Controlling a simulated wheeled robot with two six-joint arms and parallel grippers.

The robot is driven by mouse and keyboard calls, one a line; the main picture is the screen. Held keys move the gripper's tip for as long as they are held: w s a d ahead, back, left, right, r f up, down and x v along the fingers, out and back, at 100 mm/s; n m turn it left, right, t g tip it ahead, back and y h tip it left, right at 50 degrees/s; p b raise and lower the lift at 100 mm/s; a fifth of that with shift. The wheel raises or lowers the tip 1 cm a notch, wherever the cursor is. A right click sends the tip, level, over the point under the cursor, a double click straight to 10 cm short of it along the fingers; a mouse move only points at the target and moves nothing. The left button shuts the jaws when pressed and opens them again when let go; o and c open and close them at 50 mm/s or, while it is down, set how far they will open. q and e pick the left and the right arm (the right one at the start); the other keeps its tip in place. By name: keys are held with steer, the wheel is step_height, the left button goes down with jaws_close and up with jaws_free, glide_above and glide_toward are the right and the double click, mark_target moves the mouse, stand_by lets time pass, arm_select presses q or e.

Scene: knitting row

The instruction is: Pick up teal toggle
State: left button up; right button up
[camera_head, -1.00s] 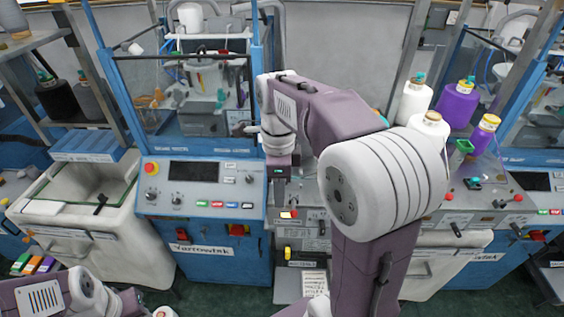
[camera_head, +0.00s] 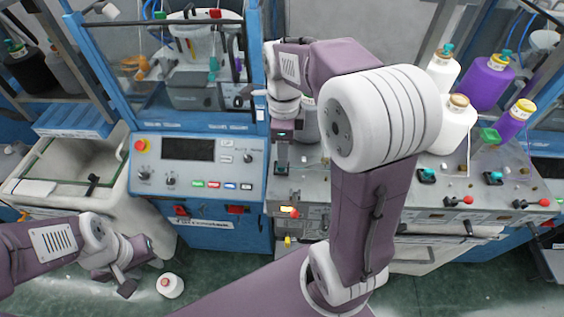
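Small teal toggles on dark bases sit on the grey machine panel. One teal toggle (camera_head: 428,175) is right of my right arm, and another teal toggle (camera_head: 494,178) is further right. A small teal spot (camera_head: 282,165) shows on the panel just below my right gripper (camera_head: 284,150); I cannot tell if the two touch. My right gripper points down over the left end of this panel, and its fingers are too small to read. My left gripper (camera_head: 135,270) is low at the left, above the floor, far from the toggles; its finger opening is unclear.
A blue machine with a control panel (camera_head: 190,160) stands left of my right gripper. Yarn cones, white (camera_head: 455,125) and purple (camera_head: 488,85), stand behind the panel at right. Red levers (camera_head: 467,200) line its front. A white cone (camera_head: 170,285) is on the floor near my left gripper.

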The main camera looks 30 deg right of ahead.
steer(key=f, duration=0.3)
steer(key=shift+a+f+p, duration=0.35)
steer(key=shift+a+f, duration=0.1)
steer(key=shift+w+d+f, duration=0.1)
steer(key=shift+w+d, duration=0.05)
steer(key=shift+d, duration=0.1)
jaws_close()
steer(key=shift+a, duration=0.1)
steer(key=shift+r, duration=0.6)
step_height(320, 180, up, 3)
steer(key=shift+b, duration=0.5)
steer(key=s+d+r+b, duration=0.2)
steer(key=s+d+r, duration=0.4)
steer(key=d, duration=0.3)
steer(key=shift+s+d+r, duration=0.3)
steer(key=shift+d+r, duration=0.05)
steer(key=shift+r, duration=0.15)
